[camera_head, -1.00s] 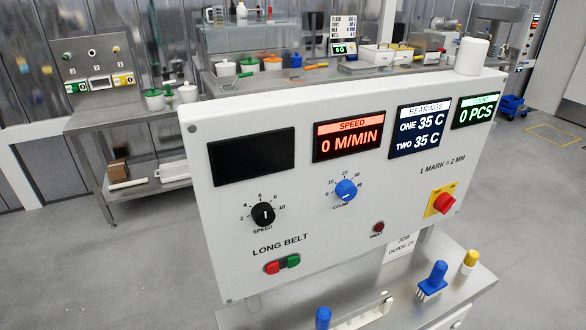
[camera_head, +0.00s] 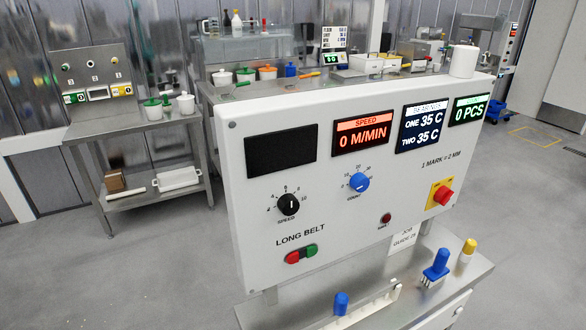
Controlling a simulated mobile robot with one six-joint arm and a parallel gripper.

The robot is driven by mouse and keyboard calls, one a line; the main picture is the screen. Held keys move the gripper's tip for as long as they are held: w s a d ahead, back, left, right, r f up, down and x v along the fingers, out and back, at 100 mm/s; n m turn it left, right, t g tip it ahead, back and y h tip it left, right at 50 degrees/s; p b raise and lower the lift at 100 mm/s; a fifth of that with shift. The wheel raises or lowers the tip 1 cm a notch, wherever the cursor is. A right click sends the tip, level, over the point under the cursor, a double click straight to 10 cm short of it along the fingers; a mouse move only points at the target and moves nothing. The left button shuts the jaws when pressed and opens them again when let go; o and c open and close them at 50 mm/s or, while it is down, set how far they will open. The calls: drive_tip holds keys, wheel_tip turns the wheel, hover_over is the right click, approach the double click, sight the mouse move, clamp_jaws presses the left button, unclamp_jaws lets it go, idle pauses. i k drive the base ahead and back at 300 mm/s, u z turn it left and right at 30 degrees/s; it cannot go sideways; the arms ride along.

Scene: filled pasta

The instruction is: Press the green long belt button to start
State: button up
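The green button (camera_head: 311,250) sits at the lower left of the white control panel (camera_head: 340,220), under the words LONG BELT. A red button (camera_head: 293,257) is right beside it on its left, in the same small housing. The speed display (camera_head: 362,134) reads 0 M/MIN and the count display (camera_head: 469,110) reads 0 PCS. The bearings display (camera_head: 423,128) shows 35 C for both ONE and TWO. The leftmost screen (camera_head: 281,155) is dark. My gripper is not in view.
The panel also has a black speed knob (camera_head: 289,204), a blue count knob (camera_head: 359,182) and a red stop button (camera_head: 444,195) on yellow. A steel ledge below holds a blue brush (camera_head: 437,265) and a yellow-capped item (camera_head: 467,254).

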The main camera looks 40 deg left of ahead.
sight(311, 250)
drive_tip(key=k, duration=0.3)
drive_tip(key=u, duration=1.5)
drive_tip(key=k, duration=0.6)
drive_tip(key=z, duration=0.25)
drive_tip(key=i, duration=0.6)
drive_tip(key=z, duration=0.05)
drive_tip(key=k, duration=0.1)
drive_tip(key=u, duration=0.2)
